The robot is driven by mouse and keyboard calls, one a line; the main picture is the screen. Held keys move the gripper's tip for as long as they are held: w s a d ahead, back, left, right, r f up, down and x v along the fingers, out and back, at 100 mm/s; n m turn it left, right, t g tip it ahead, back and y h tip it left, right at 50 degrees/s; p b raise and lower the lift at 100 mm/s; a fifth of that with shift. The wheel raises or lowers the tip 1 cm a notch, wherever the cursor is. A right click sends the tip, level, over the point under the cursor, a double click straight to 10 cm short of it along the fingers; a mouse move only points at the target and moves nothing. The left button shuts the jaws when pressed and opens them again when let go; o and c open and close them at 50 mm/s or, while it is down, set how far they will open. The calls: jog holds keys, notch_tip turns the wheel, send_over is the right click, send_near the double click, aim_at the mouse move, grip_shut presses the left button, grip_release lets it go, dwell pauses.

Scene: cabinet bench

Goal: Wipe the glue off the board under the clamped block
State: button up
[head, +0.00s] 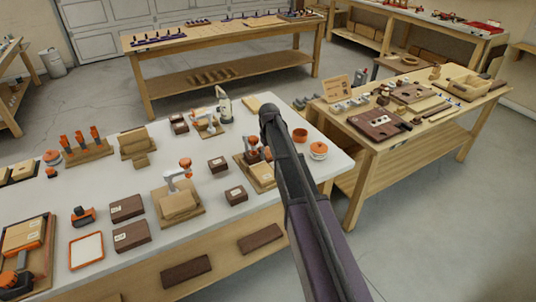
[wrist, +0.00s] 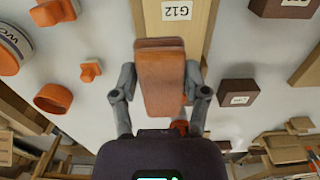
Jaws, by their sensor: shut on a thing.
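In the wrist view my gripper (wrist: 160,85) is shut on a reddish-brown oblong pad (wrist: 160,75), with a finger on each side. A pale wood board (wrist: 205,15) with a white G12 label shows just beyond the pad, partly hidden by it; I cannot tell whether they touch. No glue can be made out. In the head view clamped blocks stand on boards on the white bench: one in the middle (head: 180,203) under an orange-knobbed clamp, and one beside my arm (head: 262,172), partly hidden. My arm's end covers the gripper there.
An orange ring (wrist: 53,98), an orange knob (wrist: 91,70) and a dark labelled block (wrist: 238,92) lie around the board. A second bench (head: 365,155) is at the right.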

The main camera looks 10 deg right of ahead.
aim_at(260, 174)
jog(key=shift+f, duration=0.15)
notch_tip(260, 174, down, 5)
jog(key=b, duration=0.5)
jog(key=shift+f, duration=0.15)
jog(key=shift+f+b, duration=0.7)
jog(key=shift+b, duration=0.25)
dwell(1.5)
jog(key=shift+a, duration=0.1)
jog(key=shift+s+a, duration=0.35)
jog(key=shift+a, duration=0.55)
jog(key=shift+a, duration=0.15)
jog(key=shift+s+a, duration=0.35)
jog(key=shift+a, duration=0.5)
jog(key=shift+d, duration=0.1)
